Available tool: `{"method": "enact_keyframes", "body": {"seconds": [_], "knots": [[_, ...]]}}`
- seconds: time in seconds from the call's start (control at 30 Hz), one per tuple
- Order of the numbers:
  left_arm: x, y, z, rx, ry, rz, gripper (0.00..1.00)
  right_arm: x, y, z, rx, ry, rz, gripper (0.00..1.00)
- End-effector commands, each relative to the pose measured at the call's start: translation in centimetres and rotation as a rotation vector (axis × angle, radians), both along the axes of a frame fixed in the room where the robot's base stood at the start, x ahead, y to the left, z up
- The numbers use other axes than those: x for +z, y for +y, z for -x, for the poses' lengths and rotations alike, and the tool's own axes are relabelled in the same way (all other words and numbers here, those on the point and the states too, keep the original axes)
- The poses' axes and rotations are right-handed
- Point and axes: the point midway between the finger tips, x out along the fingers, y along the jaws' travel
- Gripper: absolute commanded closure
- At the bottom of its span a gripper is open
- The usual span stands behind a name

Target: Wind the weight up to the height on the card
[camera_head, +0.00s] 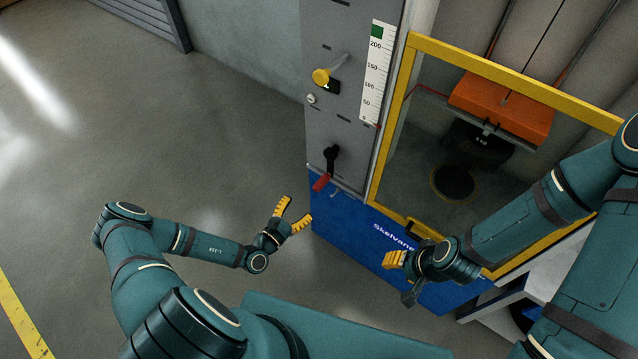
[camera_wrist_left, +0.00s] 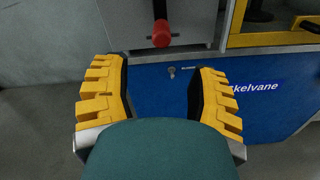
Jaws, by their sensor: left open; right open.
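A black crank (camera_head: 331,155) with a red handle (camera_head: 322,182) sits low on the grey cabinet's front. The red handle also shows at the top of the left wrist view (camera_wrist_left: 161,35). The orange weight (camera_head: 505,106) hangs behind the yellow frame. A white scale (camera_head: 377,75) with numbers up to 200 has a green patch at its top. I cannot make out a card with a height. My left gripper (camera_head: 298,209) is open and empty, below and left of the red handle, apart from it. My right gripper (camera_head: 399,277) is open and empty, before the blue base.
A yellow-knobbed lever (camera_head: 322,76) sticks out above the crank. The yellow frame (camera_head: 515,81) encloses the weight's bay. The blue base panel (camera_head: 345,222) carries a small lock (camera_wrist_left: 172,72). Open floor (camera_head: 190,120) lies to the left.

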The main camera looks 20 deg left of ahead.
Motion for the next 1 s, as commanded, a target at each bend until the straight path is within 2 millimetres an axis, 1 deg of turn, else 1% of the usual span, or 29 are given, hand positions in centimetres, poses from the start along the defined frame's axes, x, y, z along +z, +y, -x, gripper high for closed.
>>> {"method": "enact_keyframes", "body": {"seconds": [0.3, 0.5, 0.6, 0.7, 1.0], "knots": [[-0.1, -2.3, -5.8, -0.004, -0.001, 0.001, 0.41, -1.1, 0.1, 0.3, 0.006, 0.006, -0.002, 0.53], [-0.1, -3.4, -9.0, -0.005, 0.0, 0.001, 0.41, -1.7, 0.1, 0.5, 0.009, 0.011, -0.002, 0.53], [-0.1, -3.8, -10.1, -0.004, 0.0, 0.001, 0.41, -1.9, 0.1, 0.6, 0.01, 0.013, -0.003, 0.53], [-0.1, -4.0, -10.7, -0.005, 0.001, 0.001, 0.41, -2.0, 0.1, 0.6, 0.011, 0.015, -0.004, 0.53], [0.0, -4.2, -11.1, -0.005, 0.002, 0.0, 0.41, -2.0, 0.1, 0.7, 0.012, 0.015, -0.003, 0.53]]}}
